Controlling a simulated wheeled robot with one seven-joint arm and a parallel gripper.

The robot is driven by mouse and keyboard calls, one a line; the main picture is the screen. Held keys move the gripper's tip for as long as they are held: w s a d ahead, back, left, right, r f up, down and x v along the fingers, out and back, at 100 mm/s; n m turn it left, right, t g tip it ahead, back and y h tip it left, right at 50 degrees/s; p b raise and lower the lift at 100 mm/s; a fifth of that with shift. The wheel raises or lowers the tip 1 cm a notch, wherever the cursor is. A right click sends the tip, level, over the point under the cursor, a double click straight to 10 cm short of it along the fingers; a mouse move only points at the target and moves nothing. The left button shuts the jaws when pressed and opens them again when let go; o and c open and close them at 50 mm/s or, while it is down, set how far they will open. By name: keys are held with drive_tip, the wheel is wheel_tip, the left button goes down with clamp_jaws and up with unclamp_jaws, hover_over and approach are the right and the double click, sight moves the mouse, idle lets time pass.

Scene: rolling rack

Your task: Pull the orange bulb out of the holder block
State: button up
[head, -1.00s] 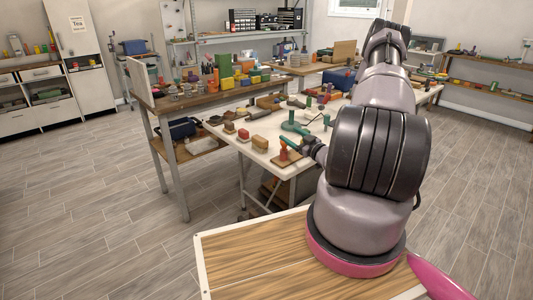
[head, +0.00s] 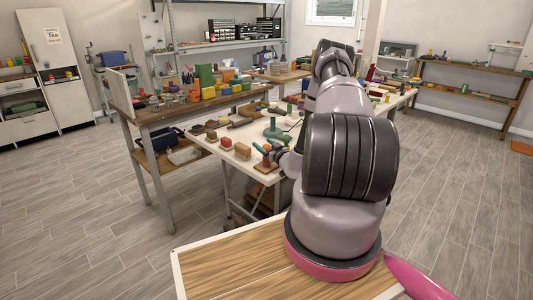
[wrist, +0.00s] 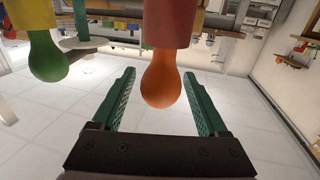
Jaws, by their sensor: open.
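In the wrist view, which looks upside down, the orange bulb (wrist: 161,80) sits with its base in a red collar (wrist: 157,22). Its rounded end lies between the two green fingers of my gripper (wrist: 158,88). The fingers are open, with a gap visible on each side of the bulb. In the head view, my gripper (head: 266,151) is over the wooden holder block (head: 265,168) near the white table's front edge. The bulb is small and partly hidden by the fingers there.
A green bulb (wrist: 47,58) in a yellow collar is to the left of the orange one in the wrist view. Red (head: 226,143) and yellow (head: 242,151) blocks stand left of the gripper on the white table (head: 225,160). Several other items lie behind.

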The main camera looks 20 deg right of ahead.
drive_tip(key=shift+w, duration=0.5)
clamp_jaws()
wheel_tip(320, 180, up, 10)
idle(0.5)
idle(0.6)
